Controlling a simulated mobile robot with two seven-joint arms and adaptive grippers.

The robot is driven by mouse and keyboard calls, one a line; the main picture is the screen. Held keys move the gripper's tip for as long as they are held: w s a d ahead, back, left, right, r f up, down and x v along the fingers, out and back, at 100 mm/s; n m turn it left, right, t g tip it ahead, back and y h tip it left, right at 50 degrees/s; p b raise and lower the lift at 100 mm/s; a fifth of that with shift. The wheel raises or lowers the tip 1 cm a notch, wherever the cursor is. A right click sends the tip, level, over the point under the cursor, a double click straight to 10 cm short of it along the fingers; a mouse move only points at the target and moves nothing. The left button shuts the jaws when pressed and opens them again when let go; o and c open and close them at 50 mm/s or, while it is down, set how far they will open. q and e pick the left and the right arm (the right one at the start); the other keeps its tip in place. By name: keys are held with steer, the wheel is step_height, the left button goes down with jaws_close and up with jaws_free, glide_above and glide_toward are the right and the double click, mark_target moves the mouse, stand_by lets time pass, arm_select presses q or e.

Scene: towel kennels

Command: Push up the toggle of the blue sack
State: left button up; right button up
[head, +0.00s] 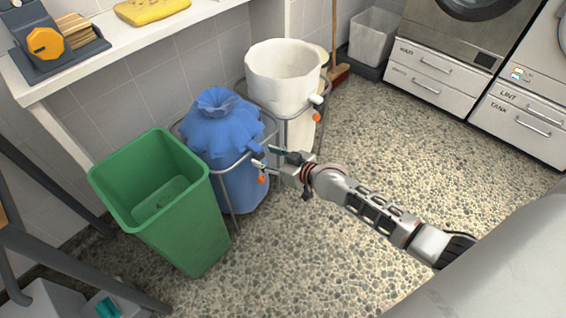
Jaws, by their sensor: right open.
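The blue sack (222,130) hangs in a grey ring stand, its neck bunched at the top. At its front right, a small blue fitting (257,163) sits on the ring. An orange tip (262,180) hangs just below the fitting; it looks like the sack's toggle, pointing down. My right gripper (272,158) comes in from the right and is open beside the fitting. Its fingertips are close to the fitting and orange tip; I cannot tell whether they touch. My left gripper is out of view.
A green bin (156,198) stands close left of the blue sack. A white sack (283,77) in a similar stand is behind it, with its own orange tip (317,117). A shelf (120,40) runs along the wall. The pebbled floor (420,160) to the right is clear.

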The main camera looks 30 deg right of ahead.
steer(key=v, duration=0.7)
steer(key=shift+s, duration=0.2)
steer(key=shift+r, duration=0.15)
